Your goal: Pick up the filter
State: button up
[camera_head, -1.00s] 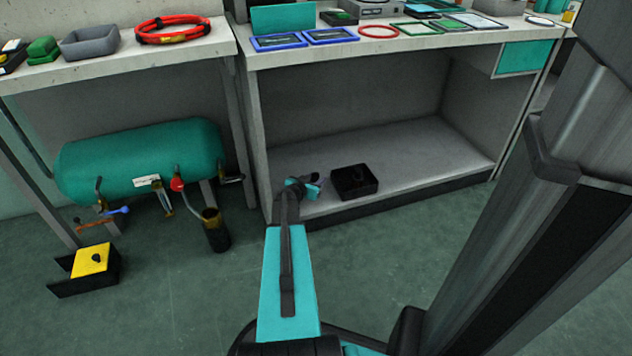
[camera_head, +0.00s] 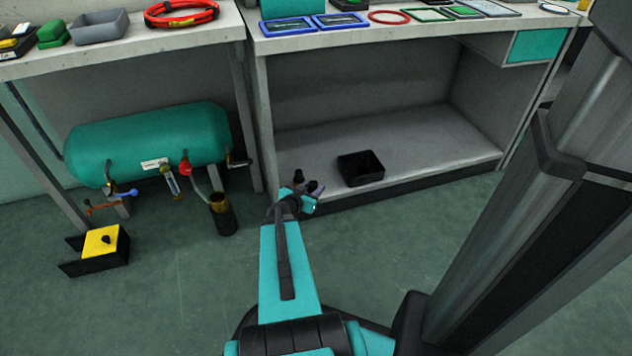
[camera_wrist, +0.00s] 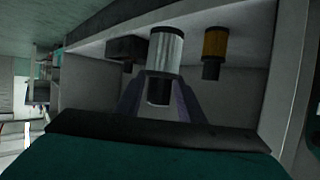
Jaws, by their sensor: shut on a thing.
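In the wrist view, a pale, ribbed cylinder with a dark end, which looks like the filter (camera_wrist: 167,50), sits between the fingers of my gripper (camera_wrist: 162,88). The fingers are closed on its sides. In the head view, my gripper (camera_head: 309,195) is at the front left edge of the lower shelf. The filter cannot be made out there, since the gripper and arm hide that spot.
A black open tray (camera_head: 361,176) rests on the shelf (camera_head: 430,145), right of my gripper; it looks empty. An amber cylinder (camera_wrist: 215,42) stands near the filter in the wrist view. A green tank (camera_head: 150,145) and yellow-topped box (camera_head: 101,241) are left.

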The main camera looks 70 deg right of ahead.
jog(key=shift+s+a+r, duration=0.1)
jog(key=shift+a, duration=0.6)
dwell(0.3)
